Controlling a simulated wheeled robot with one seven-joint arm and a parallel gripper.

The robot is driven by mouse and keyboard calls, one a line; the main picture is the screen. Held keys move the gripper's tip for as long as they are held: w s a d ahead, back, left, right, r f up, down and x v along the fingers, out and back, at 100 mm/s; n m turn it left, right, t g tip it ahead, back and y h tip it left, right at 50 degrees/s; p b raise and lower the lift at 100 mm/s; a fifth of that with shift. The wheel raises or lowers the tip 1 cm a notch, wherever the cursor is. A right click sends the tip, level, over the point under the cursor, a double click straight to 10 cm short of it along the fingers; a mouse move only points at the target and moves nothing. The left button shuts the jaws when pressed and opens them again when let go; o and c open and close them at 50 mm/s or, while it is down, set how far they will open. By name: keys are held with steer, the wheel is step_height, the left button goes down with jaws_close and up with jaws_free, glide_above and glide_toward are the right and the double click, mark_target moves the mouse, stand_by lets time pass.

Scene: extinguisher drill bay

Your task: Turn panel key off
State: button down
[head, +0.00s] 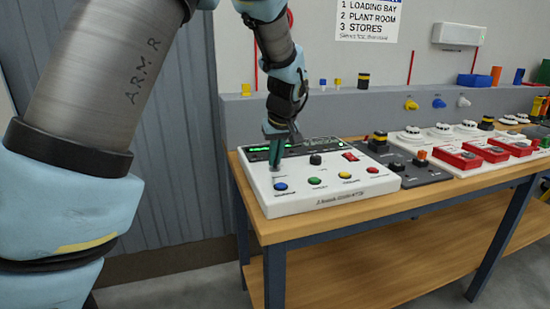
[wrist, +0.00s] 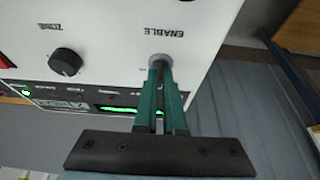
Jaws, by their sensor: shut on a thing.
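The white control panel (head: 318,200) stands at the left end of the bench. The wrist view shows its face upside down, with a grey round key switch (wrist: 159,61) under the word ENABLE. My gripper (head: 276,168) points down at the panel's back left part. In the wrist view my gripper's green fingers (wrist: 162,72) are closed together right at the key switch, shut on the key. The key itself is mostly hidden between the fingertips, so its angle cannot be told.
A black ZONE knob (wrist: 65,62) sits beside the key switch. Blue, green, yellow and red buttons line the panel's front, with a red rocker switch (head: 351,157) behind. A dark box (head: 410,168) and red trays (head: 457,159) stand to the right. The grey door is left.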

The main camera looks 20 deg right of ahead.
stand_by(0.3)
steer(key=c, duration=1)
jaws_free()
steer(key=b+v, duration=0.1)
steer(key=v, duration=0.9)
steer(key=shift+r, duration=0.4)
steer(key=shift+s, duration=0.1)
